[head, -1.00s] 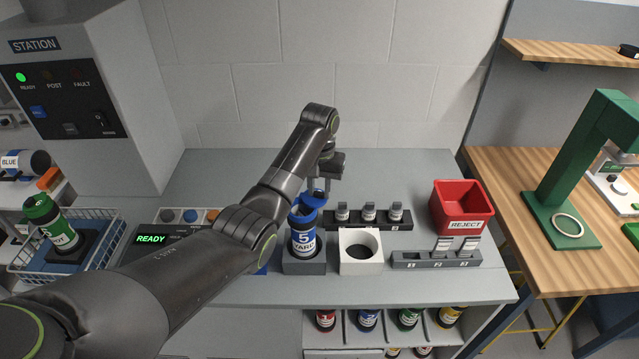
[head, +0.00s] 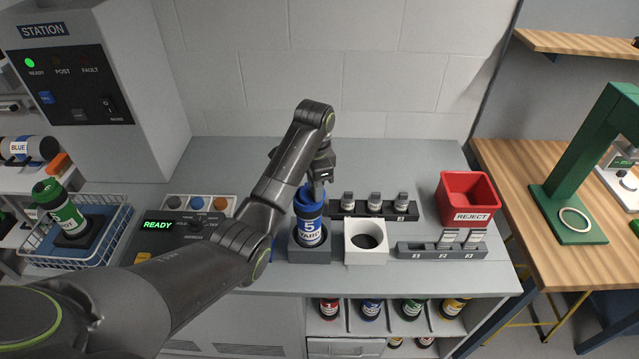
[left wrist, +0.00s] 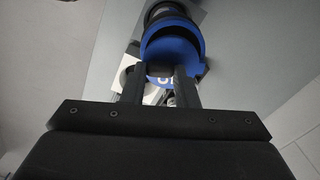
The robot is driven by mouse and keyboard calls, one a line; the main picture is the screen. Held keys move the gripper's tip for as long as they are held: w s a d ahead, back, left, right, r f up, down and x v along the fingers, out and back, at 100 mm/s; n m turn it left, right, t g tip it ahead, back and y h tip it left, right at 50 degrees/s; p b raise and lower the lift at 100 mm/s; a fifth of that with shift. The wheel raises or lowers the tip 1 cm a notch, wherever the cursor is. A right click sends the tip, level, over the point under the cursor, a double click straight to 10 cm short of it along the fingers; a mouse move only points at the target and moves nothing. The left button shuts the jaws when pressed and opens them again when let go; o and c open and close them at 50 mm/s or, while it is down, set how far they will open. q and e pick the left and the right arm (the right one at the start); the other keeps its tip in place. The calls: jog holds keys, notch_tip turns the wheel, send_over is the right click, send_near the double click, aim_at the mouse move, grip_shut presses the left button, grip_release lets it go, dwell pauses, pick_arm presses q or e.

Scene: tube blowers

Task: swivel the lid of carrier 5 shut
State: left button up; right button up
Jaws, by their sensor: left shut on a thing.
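Carrier 5 (head: 311,232) is a blue tube with a white band reading 5 and YARD. It stands upright in a grey square holder (head: 312,256). My left gripper (head: 318,192) reaches down from behind and is shut on the lid. In the left wrist view the blue lid (left wrist: 170,52) lies between and beyond the two dark fingers. The exact grip and the lid's seating are partly hidden. My right gripper is not in view.
A white block with a round hole (head: 366,252) stands right of the holder. Behind it is a dark rack (head: 346,211) of small vials. A grey rack (head: 420,252) and red REJECT bin (head: 468,199) are farther right. The READY console (head: 180,232) is left.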

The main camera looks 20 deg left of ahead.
pick_arm(q)
jog(key=shift+s+a+m, duration=0.25)
jog(key=shift+m, duration=0.5)
jog(key=shift+s+a+m, duration=0.2)
jog(key=shift+a+m, duration=0.05)
jog(key=shift+m, duration=0.5)
jog(key=o, duration=1)
